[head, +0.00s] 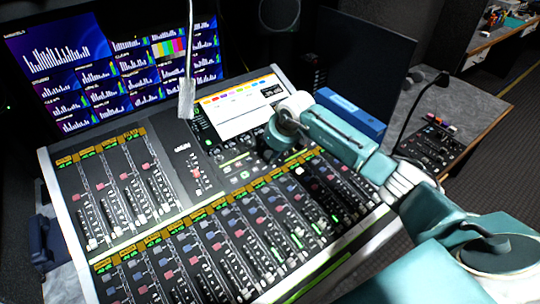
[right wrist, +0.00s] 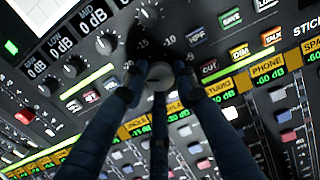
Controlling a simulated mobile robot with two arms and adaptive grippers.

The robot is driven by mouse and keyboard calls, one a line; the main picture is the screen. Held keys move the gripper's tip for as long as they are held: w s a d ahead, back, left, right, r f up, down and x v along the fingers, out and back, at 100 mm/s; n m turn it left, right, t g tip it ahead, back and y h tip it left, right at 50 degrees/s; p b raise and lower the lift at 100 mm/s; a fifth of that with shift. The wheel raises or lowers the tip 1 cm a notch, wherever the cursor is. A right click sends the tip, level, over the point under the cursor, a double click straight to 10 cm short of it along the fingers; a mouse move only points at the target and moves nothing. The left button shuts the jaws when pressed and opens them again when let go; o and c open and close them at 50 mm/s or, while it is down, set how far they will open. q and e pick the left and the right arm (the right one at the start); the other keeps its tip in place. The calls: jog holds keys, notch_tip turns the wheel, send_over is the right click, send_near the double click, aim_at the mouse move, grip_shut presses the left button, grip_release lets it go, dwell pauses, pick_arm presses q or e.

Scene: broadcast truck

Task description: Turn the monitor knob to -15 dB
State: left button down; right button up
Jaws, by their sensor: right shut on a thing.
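The monitor knob (right wrist: 160,74) is a round, light-grey-topped knob on the mixing console (head: 122,240). Marks that read about 15 and 10 show just above it in the right wrist view; its pointer cannot be made out. My right gripper (right wrist: 160,82) has its dark fingers closed around the knob, one on each side and one below. In the head view my right gripper (head: 274,142) reaches down to the console's upper right part, below the white screen (head: 238,108), and hides the knob there. My left gripper is not in view.
Smaller knobs (right wrist: 106,43) and lit buttons (right wrist: 239,52) surround the monitor knob closely. Rows of faders (head: 230,240) fill the console's front. A slim whitish upright object (head: 187,98) stands before the wall monitors (head: 118,68). A blue box (head: 350,115) lies right of the console.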

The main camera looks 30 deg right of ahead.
jog(key=m+b, duration=0.1)
jog(key=m, duration=0.2)
jog(key=m+b, duration=0.1)
jog(key=m, duration=0.2)
jog(key=shift+s+f+m, duration=0.1)
jog(key=shift+f+m, duration=0.1)
jog(key=shift+m, duration=0.1)
jog(key=m+b, duration=0.1)
jog(key=m, duration=0.4)
jog(key=shift+a+m, duration=0.1)
jog(key=shift+m, duration=0.2)
jog(key=o, duration=1.1)
jog(key=shift+o, duration=0.4)
jog(key=shift+r, duration=0.15)
jog(key=shift+r, duration=0.1)
